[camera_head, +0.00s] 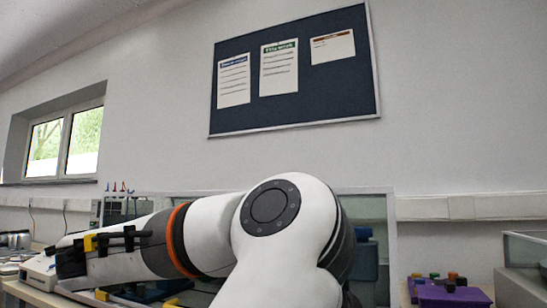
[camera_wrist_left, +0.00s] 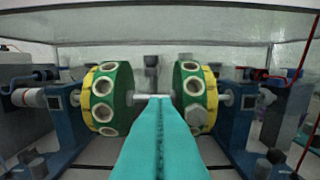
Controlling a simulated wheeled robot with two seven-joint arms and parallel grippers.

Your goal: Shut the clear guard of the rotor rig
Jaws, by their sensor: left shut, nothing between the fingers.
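The rotor rig fills the left wrist view, with two green-and-yellow discs, the left disc (camera_wrist_left: 107,98) and the right disc (camera_wrist_left: 195,97), on a horizontal shaft between blue supports (camera_wrist_left: 236,115). A clear sheet with a pale edge (camera_wrist_left: 160,43), which looks like the guard, spans above the discs. How far it is open I cannot tell. My left gripper (camera_wrist_left: 158,101) has its teal fingers together and empty, pointing between the discs. Whether they touch the shaft is unclear. In the head view my white arm hides most of the rig area. My right gripper is not in view.
In the head view, a pale-framed clear panel (camera_head: 391,245) stands behind my arm. A purple tray (camera_head: 452,297) with small coloured parts lies to its right, beside a grey glass-sided case (camera_head: 522,262). A notice board (camera_head: 293,75) hangs on the wall.

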